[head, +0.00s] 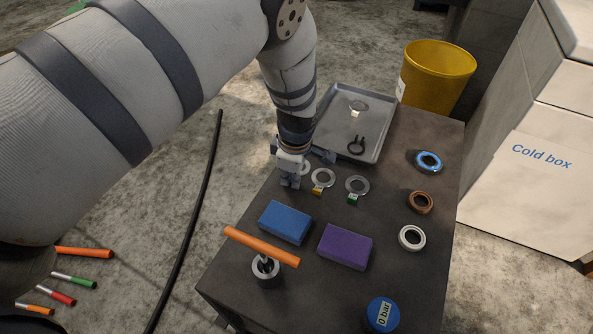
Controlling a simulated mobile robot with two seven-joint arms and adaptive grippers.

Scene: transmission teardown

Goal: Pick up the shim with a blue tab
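No blue tab is visible. A metal ring shim (306,168) is partly covered by my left gripper (290,182), and its tab is hidden. To its right lie a shim with a yellow-orange tab (322,178) and a shim with a green tab (357,186). My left gripper points down at the table's left edge, right at the partly hidden shim. I cannot tell whether it touches the shim or whether its fingers are open or shut. My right gripper is not in view.
A metal tray (381,112) behind holds a pale-tabbed ring and a black clip. Blue (286,222) and purple (345,246) blocks and an orange-handled tool (262,246) stand in front. Several rings lie right. A yellow bin (437,75) stands behind the dark table (385,225).

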